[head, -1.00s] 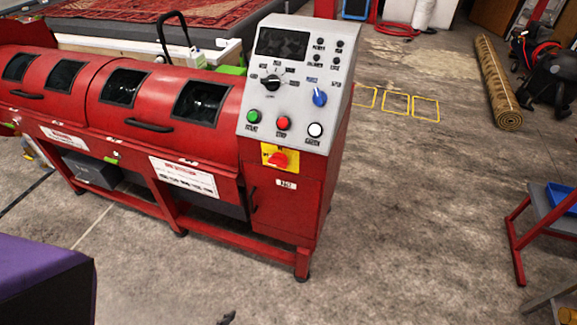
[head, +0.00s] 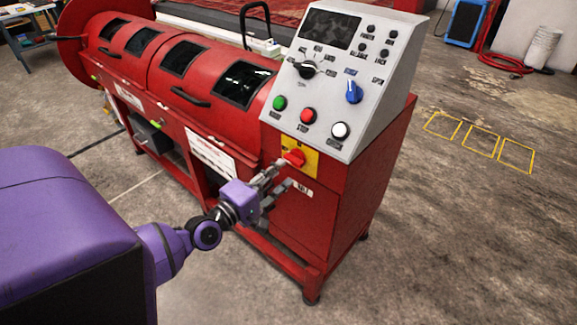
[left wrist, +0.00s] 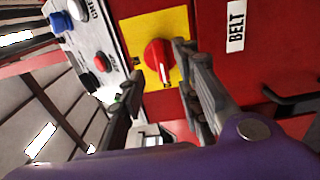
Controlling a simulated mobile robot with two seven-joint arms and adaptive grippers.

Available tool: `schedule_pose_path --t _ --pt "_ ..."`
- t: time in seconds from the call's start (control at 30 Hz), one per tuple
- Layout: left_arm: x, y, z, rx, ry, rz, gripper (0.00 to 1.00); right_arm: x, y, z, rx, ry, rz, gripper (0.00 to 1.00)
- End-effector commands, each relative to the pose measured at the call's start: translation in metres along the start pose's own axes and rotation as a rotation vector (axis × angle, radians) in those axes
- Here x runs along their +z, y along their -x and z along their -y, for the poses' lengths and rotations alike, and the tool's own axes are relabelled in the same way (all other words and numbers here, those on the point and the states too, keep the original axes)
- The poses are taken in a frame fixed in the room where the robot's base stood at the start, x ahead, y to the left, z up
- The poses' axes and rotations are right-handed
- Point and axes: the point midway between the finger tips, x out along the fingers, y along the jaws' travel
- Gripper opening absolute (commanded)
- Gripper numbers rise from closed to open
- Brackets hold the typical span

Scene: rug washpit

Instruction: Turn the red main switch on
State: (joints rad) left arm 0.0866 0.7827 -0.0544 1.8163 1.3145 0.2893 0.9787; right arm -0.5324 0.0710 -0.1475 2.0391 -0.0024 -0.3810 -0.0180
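The red main switch (head: 294,158) is a red rotary knob on a yellow plate (head: 312,165), low on the front of the red machine, below the control panel. It also shows in the left wrist view (left wrist: 158,60), with its pointer slanting. My left gripper (head: 279,175) is just in front of the switch, at its lower left in the head view. I cannot tell whether a finger touches the knob. My right gripper is not in view.
The grey control panel (head: 350,65) above has green, red and white buttons and a blue selector. A black handle (left wrist: 290,100) and a BELT label (left wrist: 236,26) are beside the switch in the left wrist view. Open floor (head: 450,230) lies right of the machine.

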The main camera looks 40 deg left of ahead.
Motion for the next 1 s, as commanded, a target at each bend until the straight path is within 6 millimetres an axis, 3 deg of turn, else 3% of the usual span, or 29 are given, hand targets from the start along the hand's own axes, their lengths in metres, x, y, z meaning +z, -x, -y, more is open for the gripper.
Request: schedule_pose_path --t 0.1,0.3,0.63,0.87,1.0 --pt "0.0 -0.022 -0.003 0.004 -0.002 0.0 0.31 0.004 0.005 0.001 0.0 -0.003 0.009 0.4" --pt "0.001 -0.043 -0.001 0.0 -0.002 0.0 0.31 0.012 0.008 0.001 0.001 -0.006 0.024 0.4" --pt "0.001 -0.046 0.001 -0.003 -0.004 0.0 0.31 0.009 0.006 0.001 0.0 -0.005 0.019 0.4" --pt "0.001 -0.046 0.001 -0.003 -0.004 0.001 0.02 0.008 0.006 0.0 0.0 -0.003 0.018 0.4" --pt "0.001 -0.046 0.001 -0.003 -0.004 0.001 0.0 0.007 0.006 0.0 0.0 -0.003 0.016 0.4"
